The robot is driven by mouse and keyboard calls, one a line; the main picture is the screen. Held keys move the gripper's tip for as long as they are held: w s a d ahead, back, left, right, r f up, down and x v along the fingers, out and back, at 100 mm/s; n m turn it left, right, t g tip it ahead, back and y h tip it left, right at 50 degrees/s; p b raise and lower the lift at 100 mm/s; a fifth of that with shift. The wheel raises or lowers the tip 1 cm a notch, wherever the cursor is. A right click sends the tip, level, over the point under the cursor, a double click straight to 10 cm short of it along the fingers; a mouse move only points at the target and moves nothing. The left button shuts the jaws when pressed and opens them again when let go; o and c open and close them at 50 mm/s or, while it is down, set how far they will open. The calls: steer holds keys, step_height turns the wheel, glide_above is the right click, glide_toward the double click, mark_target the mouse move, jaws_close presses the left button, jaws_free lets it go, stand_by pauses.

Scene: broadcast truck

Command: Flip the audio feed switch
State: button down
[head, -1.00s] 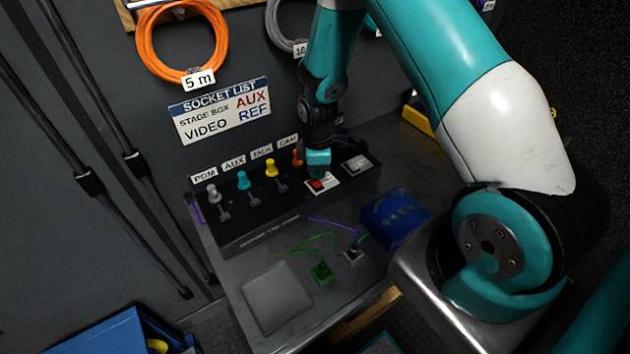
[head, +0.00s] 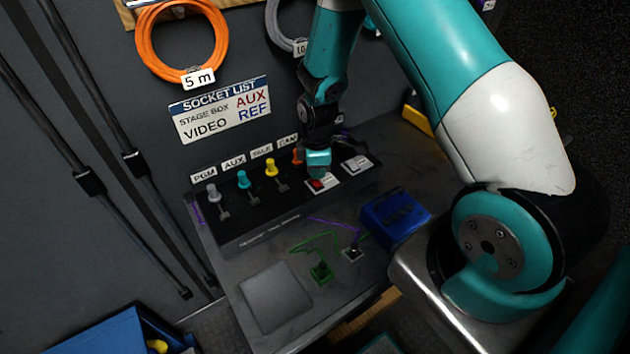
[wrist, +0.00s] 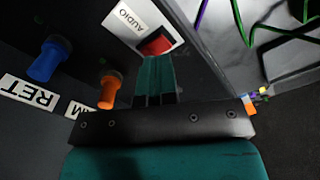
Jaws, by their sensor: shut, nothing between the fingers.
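The audio switch is a red rocker (wrist: 157,45) on a white plate lettered AUDIO (wrist: 127,18) in the wrist view. In the head view the red rocker (head: 318,184) shows just below my gripper (head: 319,163). My gripper is shut and empty. In the wrist view its teal fingers (wrist: 155,78) reach to the near edge of the red rocker; whether they touch it I cannot tell. The fingers hide part of the rocker, so its tilt is unclear.
A second plate (head: 357,163) with a switch sits right of the audio plate. Coloured knobs, orange (wrist: 109,90) and blue (wrist: 47,60), stand beside my fingers. A blue box (head: 395,218), a green connector (head: 321,272) and a grey pad (head: 275,298) lie on the desk.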

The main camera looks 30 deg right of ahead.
mark_target(317, 184)
steer(key=shift+f+b, duration=1)
steer(key=shift+f, duration=0.35)
stand_by(0.4)
steer(key=shift+r, duration=0.15)
steer(key=shift+r+p, duration=2.65)
steer(key=shift+r, duration=0.75)
steer(key=shift+r, duration=0.1)
steer(key=s+a+r+m+y+b, duration=0.1)
steer(key=s+a+r, duration=0.2)
steer(key=a+r, duration=0.3)
steer(key=s+a+r+m+y+b, duration=0.1)
steer(key=s+a+r+m+b, duration=0.1)
steer(key=a+r, duration=0.5)
steer(key=s+a+r+m+y, duration=0.1)
steer(key=s+a+r, duration=0.1)
steer(key=s+r, duration=0.3)
steer(key=s+a+r+m+y+b, duration=0.1)
steer(key=s+r, duration=0.5)
steer(key=s, duration=0.6)
steer(key=shift+s+a+r, duration=0.3)
steer(key=shift+s+a, duration=0.1)
steer(key=shift+a, duration=0.25)
